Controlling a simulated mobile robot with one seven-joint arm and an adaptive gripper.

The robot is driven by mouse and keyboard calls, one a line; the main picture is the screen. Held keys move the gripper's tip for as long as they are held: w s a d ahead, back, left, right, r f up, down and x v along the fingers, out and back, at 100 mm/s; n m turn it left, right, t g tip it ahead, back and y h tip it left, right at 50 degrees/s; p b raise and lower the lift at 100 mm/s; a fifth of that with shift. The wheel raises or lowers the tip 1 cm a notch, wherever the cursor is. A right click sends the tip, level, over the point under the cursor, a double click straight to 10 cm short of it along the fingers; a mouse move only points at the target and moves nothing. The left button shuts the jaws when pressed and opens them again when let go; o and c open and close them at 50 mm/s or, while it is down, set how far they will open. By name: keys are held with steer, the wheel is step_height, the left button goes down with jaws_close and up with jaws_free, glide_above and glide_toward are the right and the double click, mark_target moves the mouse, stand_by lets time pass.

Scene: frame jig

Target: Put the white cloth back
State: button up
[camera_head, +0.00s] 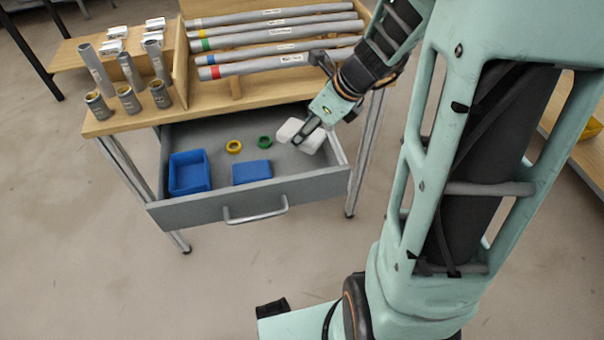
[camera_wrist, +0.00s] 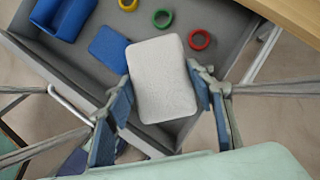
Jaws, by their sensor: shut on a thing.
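The white cloth (camera_head: 288,130) is a flat, rounded block over the right part of the open grey drawer (camera_head: 222,212). My gripper (camera_head: 306,132) is shut on it from both sides. In the wrist view, the cloth (camera_wrist: 162,80) sits between the two blue-padded fingers (camera_wrist: 160,95). It appears above the drawer floor, though I cannot tell the exact gap. My fingers hide part of it in the head view.
The drawer holds a blue bin (camera_head: 190,173), a flat blue piece (camera_head: 252,172), a yellow ring (camera_head: 234,146), a green ring (camera_head: 264,142) and a red ring (camera_wrist: 199,39). Above it, the wooden bench (camera_head: 230,105) carries labelled tubes (camera_head: 280,47) and several upright grey cylinders (camera_head: 129,72).

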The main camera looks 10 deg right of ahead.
mark_target(320, 146)
step_height(320, 146, down, 10)
steer(key=b, duration=0.5)
steer(key=shift+f, duration=0.15)
steer(key=o, duration=0.7)
steer(key=shift+f, duration=0.1)
steer(key=shift+c, duration=0.2)
steer(key=shift+o, duration=0.9)
steer(key=shift+r, duration=0.3)
steer(key=p+v, duration=0.5)
steer(key=v, duration=0.7)
